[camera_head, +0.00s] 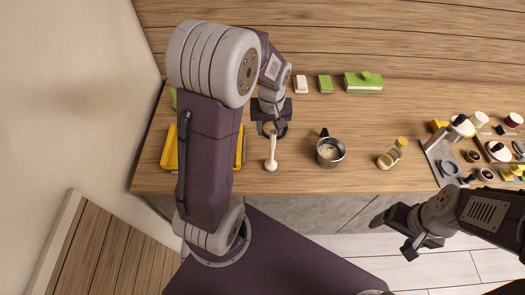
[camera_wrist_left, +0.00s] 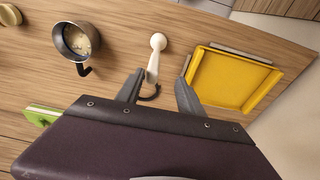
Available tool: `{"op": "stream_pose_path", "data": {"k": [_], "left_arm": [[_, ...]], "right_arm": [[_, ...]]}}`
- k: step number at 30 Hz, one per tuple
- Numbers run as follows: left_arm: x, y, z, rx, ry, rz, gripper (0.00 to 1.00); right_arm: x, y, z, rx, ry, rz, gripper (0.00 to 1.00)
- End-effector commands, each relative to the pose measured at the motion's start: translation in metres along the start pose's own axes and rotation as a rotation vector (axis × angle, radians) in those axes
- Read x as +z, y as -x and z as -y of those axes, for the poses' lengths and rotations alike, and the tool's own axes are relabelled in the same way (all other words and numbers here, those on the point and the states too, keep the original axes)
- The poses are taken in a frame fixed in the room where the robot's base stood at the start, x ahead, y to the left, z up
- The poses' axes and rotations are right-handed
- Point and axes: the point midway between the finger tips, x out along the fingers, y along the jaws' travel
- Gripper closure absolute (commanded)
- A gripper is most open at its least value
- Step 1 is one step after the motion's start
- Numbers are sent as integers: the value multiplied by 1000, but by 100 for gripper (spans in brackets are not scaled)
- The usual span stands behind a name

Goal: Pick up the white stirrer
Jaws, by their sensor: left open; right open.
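The white stirrer (camera_head: 271,155) lies on the wooden table, its rounded end toward the table's front edge. It also shows in the left wrist view (camera_wrist_left: 155,58). My left gripper (camera_head: 270,129) is open over the far end of its handle; in the left wrist view, the handle end lies between the two spread fingertips (camera_wrist_left: 159,80), nearer one finger, with no visible grip. A dark curved piece shows at the handle end, partly hidden between the fingers. My right gripper (camera_head: 390,234) is open and empty, off the table's front edge at the right.
A metal pot (camera_head: 330,153) with pale contents stands right of the stirrer. A yellow tray (camera_wrist_left: 228,78) lies on its other side, partly behind my left arm in the head view. A yellow-capped jar (camera_head: 392,154) and several small items are further right; green boxes (camera_head: 363,83) stand behind.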

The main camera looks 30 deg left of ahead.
Motion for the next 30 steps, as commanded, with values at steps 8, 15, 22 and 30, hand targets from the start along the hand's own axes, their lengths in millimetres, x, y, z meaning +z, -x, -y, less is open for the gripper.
{"op": "stream_pose_path", "data": {"k": [8, 15, 22, 30], "left_arm": [[-1, -13, 1, -3, 7, 4, 55], [-2, -37, 0, -1, 6, -1, 55], [-3, -62, -3, -3, 5, 5, 55], [-4, -90, -4, 0, 5, -2, 55]], "right_arm": [[-1, 7, 0, 0, 0, 0, 20], [-1, 12, 0, 0, 0, 0, 20], [-3, 27, 0, 0, 0, 0, 20], [-3, 28, 0, 0, 0, 0, 20]]}}
